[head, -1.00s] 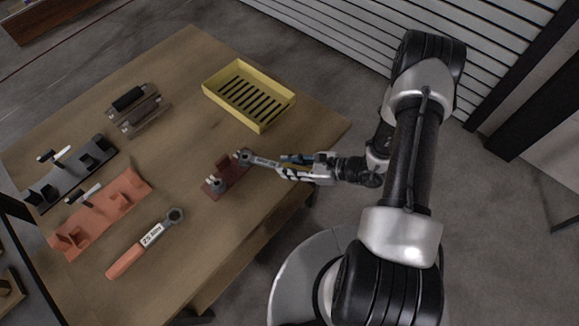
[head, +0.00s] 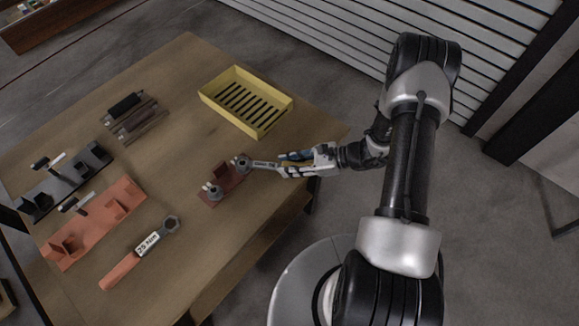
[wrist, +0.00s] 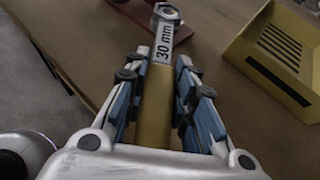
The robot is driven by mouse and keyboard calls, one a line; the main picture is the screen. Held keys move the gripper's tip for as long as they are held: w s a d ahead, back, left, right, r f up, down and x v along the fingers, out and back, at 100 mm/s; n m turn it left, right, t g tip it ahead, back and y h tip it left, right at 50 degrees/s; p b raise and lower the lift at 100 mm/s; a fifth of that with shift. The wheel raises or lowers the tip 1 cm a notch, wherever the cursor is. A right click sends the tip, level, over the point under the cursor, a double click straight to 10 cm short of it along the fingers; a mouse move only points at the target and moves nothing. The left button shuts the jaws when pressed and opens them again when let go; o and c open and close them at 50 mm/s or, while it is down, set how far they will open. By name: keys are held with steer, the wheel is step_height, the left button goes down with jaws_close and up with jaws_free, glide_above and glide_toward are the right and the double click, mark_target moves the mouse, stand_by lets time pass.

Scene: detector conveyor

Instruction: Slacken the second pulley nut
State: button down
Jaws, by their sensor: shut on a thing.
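My gripper (head: 288,164) is shut on the yellow handle (wrist: 154,112) of a wrench marked 30 mm (wrist: 163,42). The wrench reaches left from my gripper, and its ring end (head: 241,162) is over the far post of a small dark red pulley base (head: 229,178). The ring hides that post's nut, so I cannot tell how fully it is seated. The near post (head: 214,192) of the base stands bare of any tool.
A yellow slotted tray (head: 213,101) lies behind the base. An orange 25 Nm wrench (head: 122,270) lies at the front. An orange holder (head: 96,224), a dark holder (head: 62,186) and brown blocks (head: 138,120) are at left. The wooden table (head: 178,100) is clear between them.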

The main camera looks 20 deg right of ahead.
steer(key=shift+w+d+n+g+b, duration=0.3)
steer(key=shift+w+n+g+b, duration=0.3)
steer(key=shift+w, duration=0.25)
